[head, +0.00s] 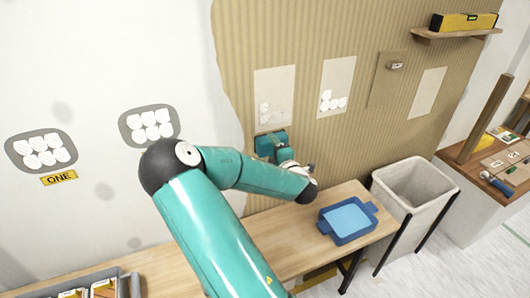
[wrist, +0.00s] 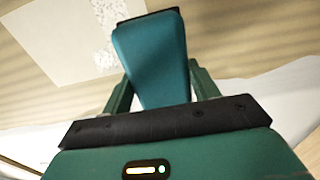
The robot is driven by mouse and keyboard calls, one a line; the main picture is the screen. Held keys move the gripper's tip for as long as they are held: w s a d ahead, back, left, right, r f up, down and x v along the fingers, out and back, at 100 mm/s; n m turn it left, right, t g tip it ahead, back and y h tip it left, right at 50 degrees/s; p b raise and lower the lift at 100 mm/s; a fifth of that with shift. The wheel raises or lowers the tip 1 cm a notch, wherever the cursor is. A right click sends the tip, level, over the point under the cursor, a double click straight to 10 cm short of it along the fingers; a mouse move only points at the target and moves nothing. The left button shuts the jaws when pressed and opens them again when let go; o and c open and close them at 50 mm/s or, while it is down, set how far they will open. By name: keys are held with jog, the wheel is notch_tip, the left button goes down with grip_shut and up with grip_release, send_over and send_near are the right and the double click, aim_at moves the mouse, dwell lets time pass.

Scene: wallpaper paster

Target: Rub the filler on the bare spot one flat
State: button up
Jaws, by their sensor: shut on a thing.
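Bare spot one is a grey oval (head: 15,152) on the white wall at the left of the head view, with several white filler lumps (head: 42,150) on it. The yellow ONE label (head: 59,178) is just below. My gripper (head: 284,157) is far to the right of it, low on the ribbed wall. It is shut on a teal block with a dark far edge (wrist: 150,60), which also shows in the head view (head: 270,142). The block is just below a cream sheet with white patches (head: 274,92); I cannot tell whether it touches the wall.
A second grey spot with filler (head: 149,124) is right of spot one. More cream sheets (head: 336,82) hang on the ribbed wall. Below are a wooden bench (head: 275,247), a blue tray (head: 347,221) and a bin (head: 415,192). My arm crosses in front of the bench.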

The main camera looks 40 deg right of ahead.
jog(key=shift+d, duration=0.1)
dwell(0.3)
jog(key=shift+x, duration=1.25)
jog(key=shift+x, duration=1.25)
dwell(1.2)
jog(key=shift+w+r, duration=0.1)
jog(key=shift+w, duration=0.05)
dwell(0.4)
dwell(0.9)
jog(key=shift+s+r, duration=0.2)
jog(key=shift+r, duration=1.6)
jog(key=shift+r, duration=0.1)
notch_tip(320, 180, up, 3)
jog(key=shift+w+r, duration=0.1)
jog(key=shift+r, duration=0.3)
